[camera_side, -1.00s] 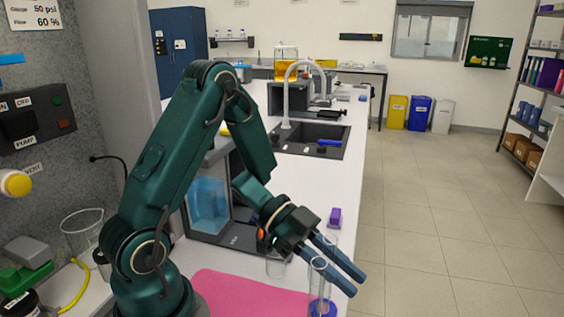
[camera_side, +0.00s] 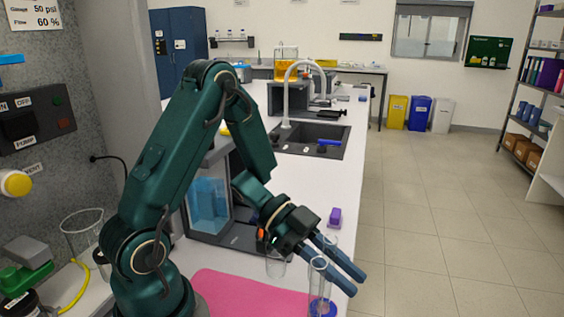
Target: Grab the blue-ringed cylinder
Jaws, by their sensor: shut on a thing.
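The blue-ringed cylinder (camera_side: 321,306) is a clear, slim glass with a blue ring near its base. It stands upright near the front of the white bench, beside the pink mat. My gripper (camera_side: 345,279) has its two blue fingers at the cylinder's upper part and is shut on it. The clear glass and the fingers overlap in the picture, so the exact contact is hard to see. Another clear rim shows by the fingers (camera_side: 330,241); I cannot tell whether it is a separate glass.
A clear beaker (camera_side: 276,263) stands left of my gripper. A pink mat (camera_side: 245,293) lies in front of a dark-framed unit with blue liquid (camera_side: 208,205). A small purple block (camera_side: 335,217) sits near the bench's right edge. A sink (camera_side: 310,141) is farther back.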

